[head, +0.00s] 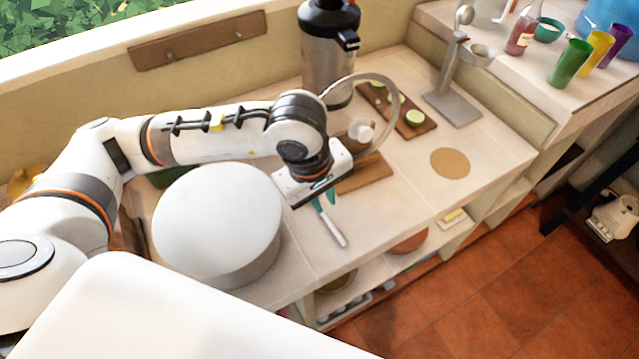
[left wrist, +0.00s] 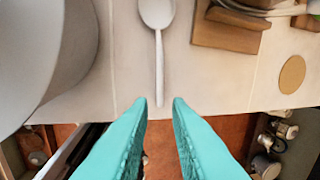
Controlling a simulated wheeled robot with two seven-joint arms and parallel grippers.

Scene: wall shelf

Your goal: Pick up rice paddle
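The rice paddle (left wrist: 158,55) is pale grey-white and lies on the light counter. In the left wrist view its broad head is at the top edge and its handle points down between my fingers. In the head view only its handle (head: 335,232) shows clearly; the rest is hidden under my left gripper (head: 322,196). My left gripper's teal fingers are apart and empty, and it points down over the paddle. In the left wrist view the gripper's tips (left wrist: 156,103) lie on either side of the handle's end. I cannot tell the exact height gap. My right gripper is not in view.
A large round white container (head: 217,222) stands left of the paddle. A wooden board (head: 366,175) lies to the right, with a curved white object on it. A metal dispenser (head: 328,60) stands behind. A round tan mat (head: 455,163) lies farther right. The counter's front edge is close.

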